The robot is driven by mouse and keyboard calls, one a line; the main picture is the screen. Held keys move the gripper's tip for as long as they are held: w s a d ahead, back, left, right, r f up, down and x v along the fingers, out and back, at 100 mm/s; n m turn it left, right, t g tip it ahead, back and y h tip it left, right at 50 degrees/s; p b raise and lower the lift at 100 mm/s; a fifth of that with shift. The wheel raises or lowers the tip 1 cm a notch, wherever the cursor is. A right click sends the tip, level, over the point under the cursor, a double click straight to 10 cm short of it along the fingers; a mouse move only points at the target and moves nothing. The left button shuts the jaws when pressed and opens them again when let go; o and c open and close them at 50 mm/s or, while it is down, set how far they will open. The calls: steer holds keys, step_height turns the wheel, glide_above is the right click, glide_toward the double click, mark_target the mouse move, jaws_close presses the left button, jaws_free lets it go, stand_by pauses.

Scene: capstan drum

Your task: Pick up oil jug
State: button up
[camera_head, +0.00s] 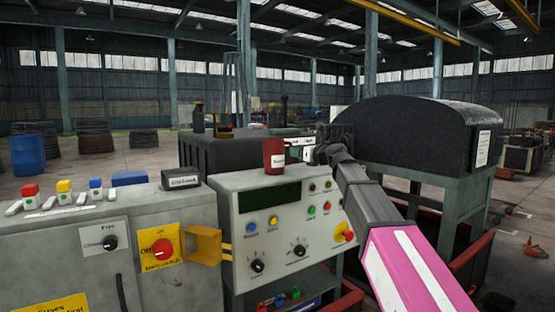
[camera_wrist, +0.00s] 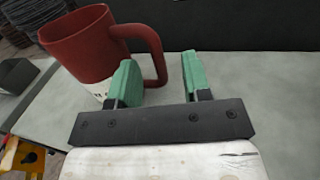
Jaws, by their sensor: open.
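A red jug with a handle and a white label (camera_head: 274,156) stands on top of the grey control cabinet; the label is too small to read. In the wrist view the red jug (camera_wrist: 88,45) is at the upper left, upright, its handle pointing right. My gripper (camera_wrist: 160,78) is open with green fingers. The left finger overlaps the jug's body and lower handle in the picture, and the right finger is to the right of the handle. The handle appears between the fingers, slightly beyond them; I see no clear contact. The finger tips are not clear in the head view.
The control cabinet (camera_head: 222,210) has knobs and buttons on its front, with a yellow bracket (camera_head: 205,246) at its left. A dark box with a label (camera_head: 181,178) sits on the left cabinet. A dark bottle (camera_head: 198,118) stands behind. A black domed machine (camera_head: 420,135) is right.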

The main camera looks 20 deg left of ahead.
steer(key=x, duration=0.6)
steer(key=shift+s+f, duration=0.15)
steer(key=shift+f, duration=0.15)
jaws_close()
